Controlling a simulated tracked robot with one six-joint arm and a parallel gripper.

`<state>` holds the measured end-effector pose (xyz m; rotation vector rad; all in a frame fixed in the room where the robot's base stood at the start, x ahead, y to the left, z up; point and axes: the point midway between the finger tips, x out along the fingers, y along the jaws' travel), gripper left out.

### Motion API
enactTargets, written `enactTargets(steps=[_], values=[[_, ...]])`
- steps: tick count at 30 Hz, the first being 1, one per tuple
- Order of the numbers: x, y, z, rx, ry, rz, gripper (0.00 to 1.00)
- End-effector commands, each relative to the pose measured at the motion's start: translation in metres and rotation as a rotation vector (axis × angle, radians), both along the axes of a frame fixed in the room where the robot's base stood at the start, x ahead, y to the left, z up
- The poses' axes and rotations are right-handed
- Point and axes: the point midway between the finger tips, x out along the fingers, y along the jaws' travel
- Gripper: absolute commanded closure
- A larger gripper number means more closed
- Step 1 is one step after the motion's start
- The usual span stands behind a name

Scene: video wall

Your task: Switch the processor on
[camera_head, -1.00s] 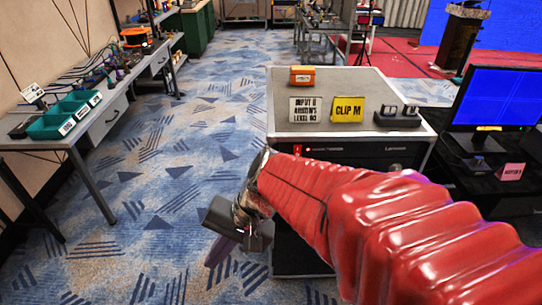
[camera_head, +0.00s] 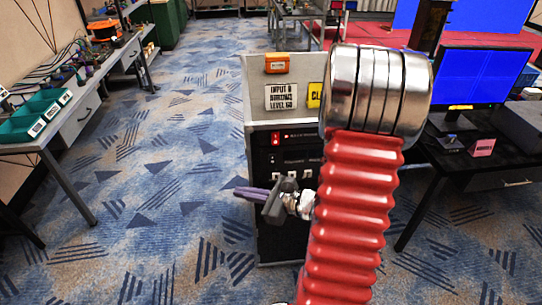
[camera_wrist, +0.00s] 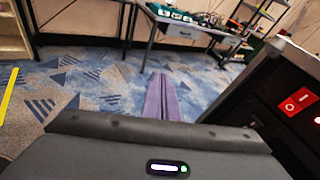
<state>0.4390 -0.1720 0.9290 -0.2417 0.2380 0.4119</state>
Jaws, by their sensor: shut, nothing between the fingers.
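A rack case (camera_head: 245,100) stands in front of me with black units in its front. The top black unit (camera_head: 262,137) has a red rocker switch (camera_head: 276,138) at its left end. The switch (camera_wrist: 296,100) also shows at the right edge of the wrist view, with white marks on it. My gripper (camera_head: 240,193) has purple fingers, shut with nothing between them. It points left, in front of the rack, lower than the switch. In the wrist view its fingers (camera_wrist: 161,97) point away over the carpet, left of the switch and apart from it. My arm hides the rack's right side.
On the rack top are an orange box (camera_head: 277,63), a white sign (camera_head: 281,97) and a partly hidden yellow sign (camera_head: 315,95). A monitor (camera_head: 482,75) stands on a black table at right. A bench with green bins (camera_head: 45,110) is at left. Carpet between is clear.

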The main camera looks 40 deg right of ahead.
Motion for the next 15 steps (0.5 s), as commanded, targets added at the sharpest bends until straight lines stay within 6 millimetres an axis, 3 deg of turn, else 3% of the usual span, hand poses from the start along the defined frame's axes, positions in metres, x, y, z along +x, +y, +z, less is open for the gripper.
enactTargets(steps=[3,6,10,15], values=[[-0.008,-0.048,-0.023,0.103,0.006,-0.191,1.0],[-0.018,-0.082,-0.039,0.167,0.006,-0.325,1.0],[-0.028,-0.107,-0.052,0.214,0.004,-0.431,1.0],[-0.032,-0.116,-0.056,0.228,0.002,-0.467,1.0]])
